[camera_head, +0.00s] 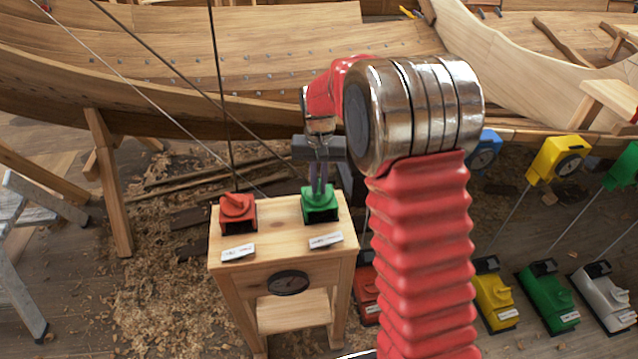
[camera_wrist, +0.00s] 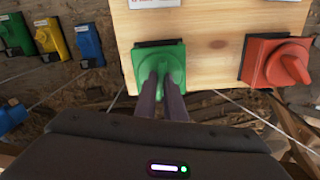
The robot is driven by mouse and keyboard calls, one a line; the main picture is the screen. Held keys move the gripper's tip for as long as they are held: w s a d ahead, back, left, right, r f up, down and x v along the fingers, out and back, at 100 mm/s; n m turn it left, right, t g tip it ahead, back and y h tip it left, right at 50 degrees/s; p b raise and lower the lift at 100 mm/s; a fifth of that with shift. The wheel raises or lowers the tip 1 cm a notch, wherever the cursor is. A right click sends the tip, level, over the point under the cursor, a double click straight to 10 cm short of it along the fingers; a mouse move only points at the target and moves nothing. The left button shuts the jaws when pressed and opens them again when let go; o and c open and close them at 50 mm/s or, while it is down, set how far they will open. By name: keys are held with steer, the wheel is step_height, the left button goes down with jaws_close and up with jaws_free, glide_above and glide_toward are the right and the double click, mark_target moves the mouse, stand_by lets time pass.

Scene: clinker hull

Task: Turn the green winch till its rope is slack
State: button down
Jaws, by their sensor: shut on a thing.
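The green winch (camera_head: 319,205) sits at the right of the small wooden stand's top. My gripper (camera_head: 319,188) reaches down onto it from above. In the wrist view the two fingers (camera_wrist: 162,92) are shut on the raised grip of the green winch (camera_wrist: 140,60). The fingers hide part of that grip. A rope runs near the winch, but I cannot tell whether it is slack. A red winch (camera_head: 238,213) sits at the left of the same stand and also shows in the wrist view (camera_wrist: 277,62).
The wooden stand (camera_head: 285,254) has white labels and a round dark dial (camera_head: 288,283) on its front. Yellow (camera_head: 494,303), green (camera_head: 548,298) and white (camera_head: 603,297) winches stand on the floor at right. The planked hull (camera_head: 200,90) lies behind, with a trestle at left.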

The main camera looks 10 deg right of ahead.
steer(key=shift+n, duration=1.7)
steer(key=c, duration=1.8)
jaws_free()
steer(key=shift+c, duration=0.2)
steer(key=shift+r, duration=0.15)
step_height(320, 180, up, 14)
steer(key=shift+f, duration=0.25)
